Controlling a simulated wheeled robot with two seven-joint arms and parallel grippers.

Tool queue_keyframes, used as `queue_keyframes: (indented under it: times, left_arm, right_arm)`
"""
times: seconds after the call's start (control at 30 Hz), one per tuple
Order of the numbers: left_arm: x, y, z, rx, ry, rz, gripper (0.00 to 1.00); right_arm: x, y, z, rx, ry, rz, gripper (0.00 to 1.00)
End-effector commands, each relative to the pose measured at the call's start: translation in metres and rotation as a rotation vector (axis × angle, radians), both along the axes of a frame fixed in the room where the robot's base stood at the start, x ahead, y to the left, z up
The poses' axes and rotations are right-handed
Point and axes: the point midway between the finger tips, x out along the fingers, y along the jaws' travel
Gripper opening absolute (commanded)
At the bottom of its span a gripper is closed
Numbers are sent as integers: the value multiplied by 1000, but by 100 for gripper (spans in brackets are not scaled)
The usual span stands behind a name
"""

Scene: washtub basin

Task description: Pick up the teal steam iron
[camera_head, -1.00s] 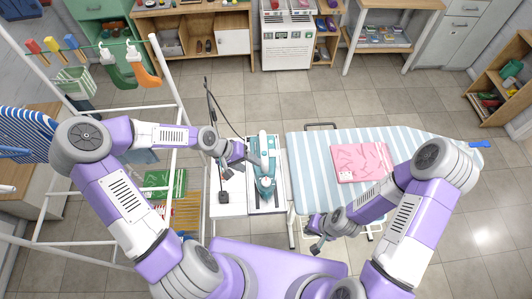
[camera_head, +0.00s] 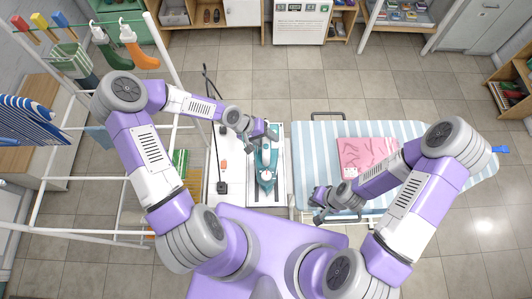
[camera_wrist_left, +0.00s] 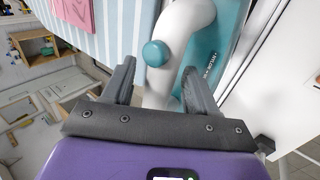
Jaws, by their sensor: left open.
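The teal steam iron (camera_head: 266,178) with its white handle rests on the white stand to the left of the ironing board. My left gripper (camera_head: 266,133) is open at the iron's far end and hides part of it. In the left wrist view, the iron's white handle (camera_wrist_left: 158,88) with a teal knob lies between the two spread fingers (camera_wrist_left: 160,88), and its teal body (camera_wrist_left: 232,25) is behind. I cannot tell whether either finger touches it. My right gripper (camera_head: 318,206) is near the ironing board's front left edge, too small to tell its jaw state.
The striped ironing board (camera_head: 315,140) stands right of the stand, with a folded pink cloth (camera_head: 365,152) on it. A white drying rack (camera_head: 75,217) stands at the left. The tiled floor beyond is clear.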

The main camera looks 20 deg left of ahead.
Motion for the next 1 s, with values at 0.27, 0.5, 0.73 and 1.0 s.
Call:
queue_keyframes:
  times: [0.27,0.5,0.73,1.0]
  left_arm:
    - [1,-1,-2,0,-1,1,55]
    - [0,-1,-2,0,-1,1,18]
    - [2,-2,-1,-2,-5,1,0]
    - [2,-1,10,0,-6,3,0]
  right_arm:
    - [0,0,0,0,-1,0,0]
    - [0,0,0,0,-1,0,0]
    - [0,0,0,0,0,0,0]
    - [0,0,0,0,0,0,0]
